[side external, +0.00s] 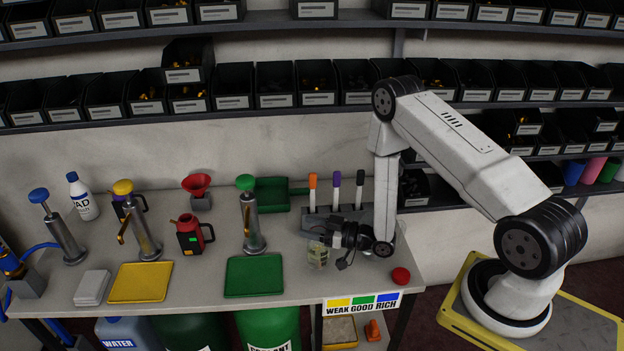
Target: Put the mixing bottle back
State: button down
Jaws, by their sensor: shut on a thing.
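My gripper (326,242) is low over the right part of the table, pointing left. It is shut on a small clear container with a pale yellowish tint, which looks like the mixing bottle (317,256). The bottle looks roughly upright at or just above the table top; I cannot tell whether it touches. The gripper's dark body hides part of its right side, and the fingertips are too small to make out clearly.
A grey rack (322,214) with orange, purple and black markers stands just behind my gripper. A green mat (254,276) and a green-topped pump (250,215) are to the left. A red button (401,275) is at right. A yellow mat (141,282) lies further left.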

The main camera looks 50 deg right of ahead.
jog(key=shift+f, duration=0.95)
jog(key=shift+c, duration=0.5)
grip_release()
jog(key=v, duration=1.2)
